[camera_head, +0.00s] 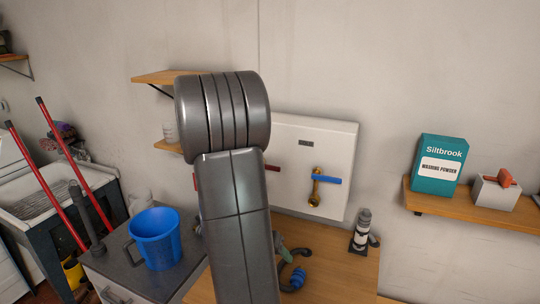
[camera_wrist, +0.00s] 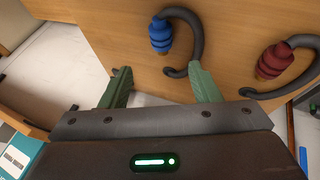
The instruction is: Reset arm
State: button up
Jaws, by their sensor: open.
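My gripper (camera_wrist: 160,88) shows in the wrist view with its two green fingers apart and nothing between them. It hangs over the wooden bench top, near a blue hose end (camera_wrist: 160,34) with a dark curved hose. A red hose end (camera_wrist: 273,60) with its own dark hose lies to the right. In the head view my arm rises through the middle and covers part of the wall box. The gripper there is mostly hidden behind the arm, and the blue hose end (camera_head: 298,278) shows just right of it.
A white wall box (camera_head: 335,140) carries a blue-handled valve (camera_head: 317,187). A blue bucket (camera_head: 155,238) is at left, near a utility tub (camera_head: 55,200). A right shelf (camera_head: 445,203) holds a washing powder box (camera_head: 439,164).

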aim_at(294, 276)
jog(key=b+x, duration=0.1)
jog(key=x, duration=1.1)
jog(key=shift+f+b, duration=0.25)
jog(key=shift+b, duration=0.15)
jog(key=shift+a+f+b, duration=0.15)
jog(key=shift+a+b, duration=0.05)
jog(key=shift+b, duration=0.45)
